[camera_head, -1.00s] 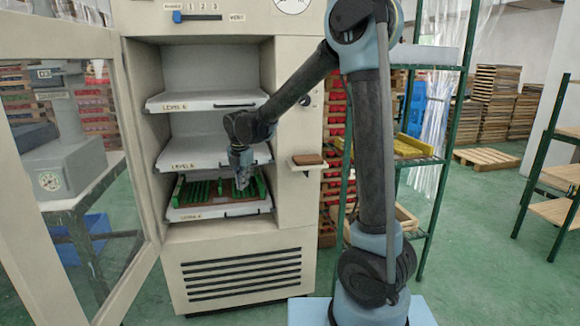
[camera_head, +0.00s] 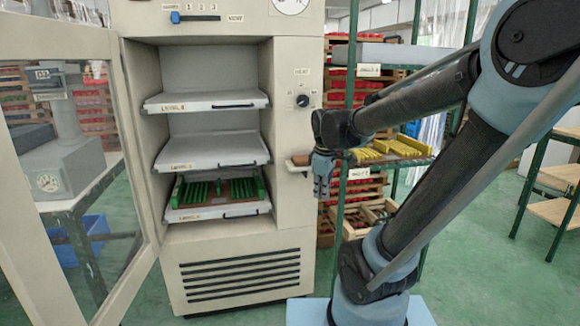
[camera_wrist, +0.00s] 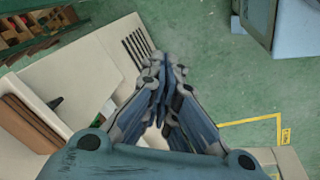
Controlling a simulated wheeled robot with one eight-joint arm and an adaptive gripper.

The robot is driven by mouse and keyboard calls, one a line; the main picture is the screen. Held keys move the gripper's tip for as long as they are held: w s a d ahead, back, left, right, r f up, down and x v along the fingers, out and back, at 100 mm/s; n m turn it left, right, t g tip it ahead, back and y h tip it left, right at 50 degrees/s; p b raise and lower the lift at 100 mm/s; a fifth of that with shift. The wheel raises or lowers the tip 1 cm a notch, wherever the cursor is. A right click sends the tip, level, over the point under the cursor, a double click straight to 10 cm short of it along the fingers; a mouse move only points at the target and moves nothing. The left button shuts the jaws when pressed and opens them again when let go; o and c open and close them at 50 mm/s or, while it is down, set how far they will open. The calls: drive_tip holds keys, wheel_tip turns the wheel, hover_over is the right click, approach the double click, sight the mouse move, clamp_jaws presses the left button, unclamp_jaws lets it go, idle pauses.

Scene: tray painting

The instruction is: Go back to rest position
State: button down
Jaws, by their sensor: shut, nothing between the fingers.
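My gripper (camera_head: 322,190) hangs pointing down in the head view, just right of the cabinet front and beside the small brown-topped ledge (camera_head: 300,161). In the wrist view my gripper (camera_wrist: 160,85) is shut with its fingers together and nothing between them. The cabinet (camera_head: 290,215) stands open, with three pulled-out shelves. The lowest shelf (camera_head: 200,214) holds a tray with green pieces (camera_head: 213,189) and a brown part. The two upper shelves, the top one (camera_head: 200,102) and the middle one (camera_head: 205,153), look empty.
The glass cabinet door (camera_head: 120,230) is swung open at the left. A green-framed rack (camera_head: 343,200) with yellow pieces (camera_head: 400,147) stands behind my arm at the right. Green floor (camera_head: 470,270) is clear at the lower right.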

drive_tip(key=s+d+f+m, duration=0.4)
drive_tip(key=s+m, duration=0.2)
drive_tip(key=s, duration=0.1)
drive_tip(key=s+d+f+m, duration=0.4)
drive_tip(key=s+m, duration=0.2)
drive_tip(key=s, duration=0.1)
drive_tip(key=shift+d+m, duration=0.3)
drive_tip(key=shift+d, duration=0.05)
